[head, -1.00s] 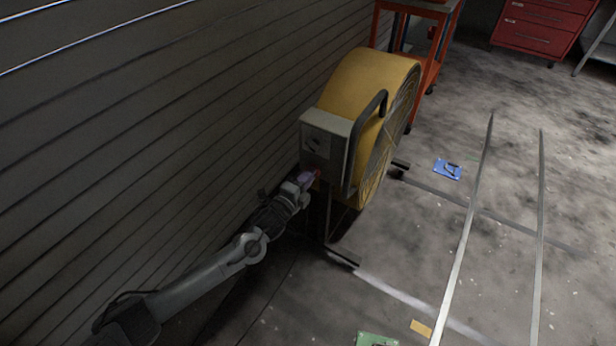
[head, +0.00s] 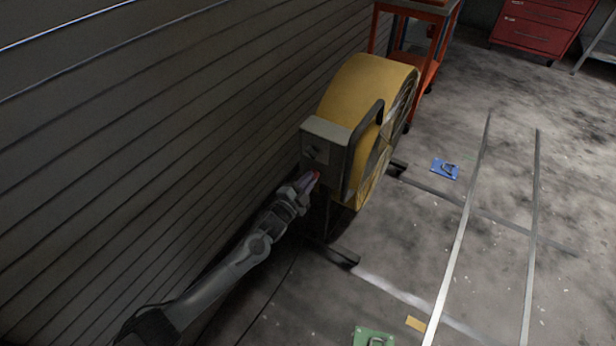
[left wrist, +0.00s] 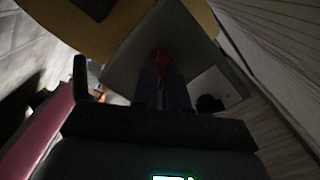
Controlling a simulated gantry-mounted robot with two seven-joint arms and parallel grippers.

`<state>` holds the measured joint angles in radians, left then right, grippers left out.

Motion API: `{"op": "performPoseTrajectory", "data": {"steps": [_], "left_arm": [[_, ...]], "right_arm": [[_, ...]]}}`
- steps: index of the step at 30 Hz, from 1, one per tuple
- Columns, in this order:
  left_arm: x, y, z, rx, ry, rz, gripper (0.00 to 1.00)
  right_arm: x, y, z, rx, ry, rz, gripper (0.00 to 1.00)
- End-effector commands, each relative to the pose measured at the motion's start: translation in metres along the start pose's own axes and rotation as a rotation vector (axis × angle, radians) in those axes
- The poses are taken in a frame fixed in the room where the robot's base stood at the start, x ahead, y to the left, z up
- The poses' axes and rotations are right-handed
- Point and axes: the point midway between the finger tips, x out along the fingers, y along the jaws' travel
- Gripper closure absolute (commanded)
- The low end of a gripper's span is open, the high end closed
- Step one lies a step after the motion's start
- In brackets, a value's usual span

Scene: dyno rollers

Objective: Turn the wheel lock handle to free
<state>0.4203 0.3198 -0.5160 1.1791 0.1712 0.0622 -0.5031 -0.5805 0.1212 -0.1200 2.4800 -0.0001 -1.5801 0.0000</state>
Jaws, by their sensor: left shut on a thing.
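A red handle (head: 316,175) shows at the lower part of the grey box on the yellow drum fan in the head view. My left gripper (head: 312,179) is at the box front, its fingers shut on this handle. In the left wrist view the red handle (left wrist: 160,56) lies between the dark fingertips (left wrist: 161,76), against the grey box face. The fingers hide most of the handle, so its exact angle cannot be told. My right gripper is in neither view.
The yellow fan (head: 350,95) stands close to the slatted wall (head: 150,150). Its grey box (head: 322,130) carries a dark knob (head: 317,153), and a black bar (head: 350,165) runs beside it. An orange cart (head: 425,75) stands behind. Floor to the right is mostly open.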

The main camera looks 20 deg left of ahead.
Motion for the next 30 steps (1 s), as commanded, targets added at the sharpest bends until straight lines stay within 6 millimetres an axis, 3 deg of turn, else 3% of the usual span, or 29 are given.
{"op": "performPoseTrajectory", "data": {"steps": [12,30], "left_arm": [[0.0,-0.002,-0.001,-0.398,-0.002,0.0,1.0],[0.0,-0.002,0.001,-0.886,-0.002,0.001,1.0]], "right_arm": [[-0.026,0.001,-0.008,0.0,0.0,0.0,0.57],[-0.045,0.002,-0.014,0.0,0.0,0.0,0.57]]}}
